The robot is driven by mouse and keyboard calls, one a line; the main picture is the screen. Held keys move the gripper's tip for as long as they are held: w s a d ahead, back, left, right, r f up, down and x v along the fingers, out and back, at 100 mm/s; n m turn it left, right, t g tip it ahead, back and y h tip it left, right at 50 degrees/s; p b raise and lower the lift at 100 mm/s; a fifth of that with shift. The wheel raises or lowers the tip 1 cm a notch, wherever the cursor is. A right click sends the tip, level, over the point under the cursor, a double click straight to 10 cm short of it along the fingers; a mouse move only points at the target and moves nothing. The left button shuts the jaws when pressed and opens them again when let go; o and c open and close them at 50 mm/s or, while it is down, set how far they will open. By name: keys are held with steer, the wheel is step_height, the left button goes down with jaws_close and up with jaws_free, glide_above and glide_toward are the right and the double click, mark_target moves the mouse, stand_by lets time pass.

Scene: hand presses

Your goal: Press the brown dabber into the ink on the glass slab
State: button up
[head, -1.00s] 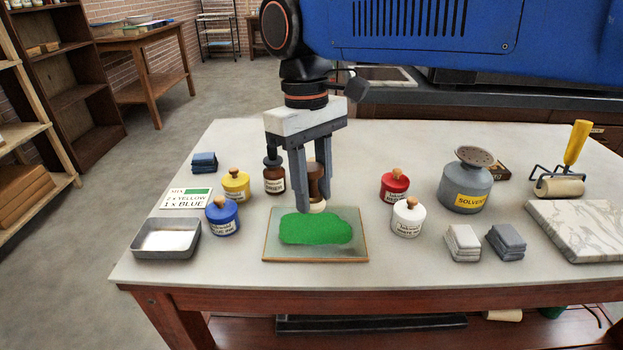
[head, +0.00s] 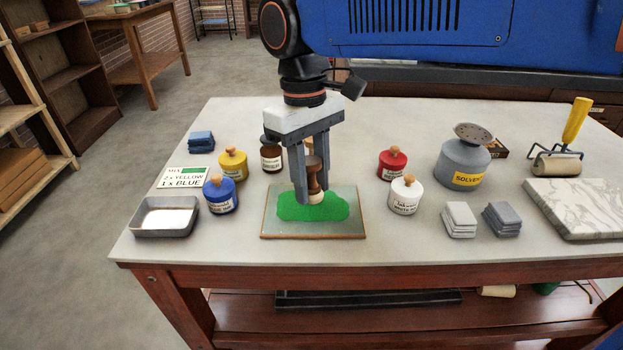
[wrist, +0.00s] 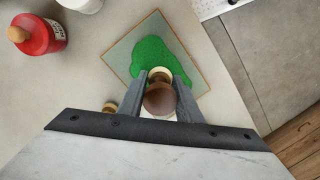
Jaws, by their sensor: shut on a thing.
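My gripper (head: 312,197) is shut on the brown dabber (head: 313,176) and holds it upright, with its pale pad pointing down. The glass slab (head: 353,228) lies on the table with a wide patch of green ink (head: 336,208) on it. The dabber's pad is over the ink near its middle; I cannot tell whether it touches. In the wrist view, the dabber (wrist: 159,99) sits between the two fingers, its round brown top towards the camera. The green ink (wrist: 152,55) spreads beyond the fingertips there.
Yellow (head: 233,164), blue (head: 220,195), red (head: 392,163) and white (head: 405,195) jars flank the slab. A metal tray (head: 178,232) is at left; the solvent can (head: 463,165) and folded cloths (head: 460,220) are at right.

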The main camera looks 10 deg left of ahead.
mark_target(312, 162)
steer(key=shift+f, duration=0.75)
stand_by(1.9)
steer(key=shift+r, duration=3.55)
